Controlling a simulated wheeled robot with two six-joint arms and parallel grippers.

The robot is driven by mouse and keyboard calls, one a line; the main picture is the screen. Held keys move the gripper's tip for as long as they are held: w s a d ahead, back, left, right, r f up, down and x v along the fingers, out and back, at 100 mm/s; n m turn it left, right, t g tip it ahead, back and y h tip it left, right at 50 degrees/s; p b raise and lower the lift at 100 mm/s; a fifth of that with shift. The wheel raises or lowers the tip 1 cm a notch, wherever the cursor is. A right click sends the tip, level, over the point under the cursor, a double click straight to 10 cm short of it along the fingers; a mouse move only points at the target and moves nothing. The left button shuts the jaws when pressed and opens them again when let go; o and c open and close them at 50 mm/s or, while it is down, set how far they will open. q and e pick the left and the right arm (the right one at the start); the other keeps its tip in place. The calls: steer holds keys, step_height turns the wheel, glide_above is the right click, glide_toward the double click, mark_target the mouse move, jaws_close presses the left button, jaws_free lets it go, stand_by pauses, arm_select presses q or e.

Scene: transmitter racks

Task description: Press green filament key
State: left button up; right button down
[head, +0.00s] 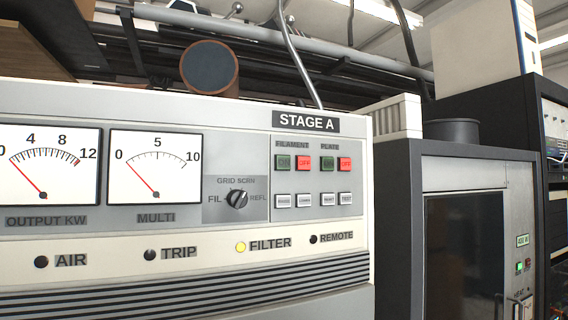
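The green filament key (284,162) is on the Stage A panel (322,210) in the head view, under the label FILAMENT. A lit red OFF key (304,162) sits directly to its right. Under PLATE there is a second dark green key (327,163) and another lit red key (345,163). The green filament key looks dark and unlit. Neither of my grippers is in view, and nothing covers the keys.
Several small white keys (283,201) lie below the coloured ones. A rotary knob (237,199) and two meters (155,166) are to the left. The yellow FILTER lamp (240,246) is lit. A dark cabinet (402,230) stands to the right. The space before the panel looks clear.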

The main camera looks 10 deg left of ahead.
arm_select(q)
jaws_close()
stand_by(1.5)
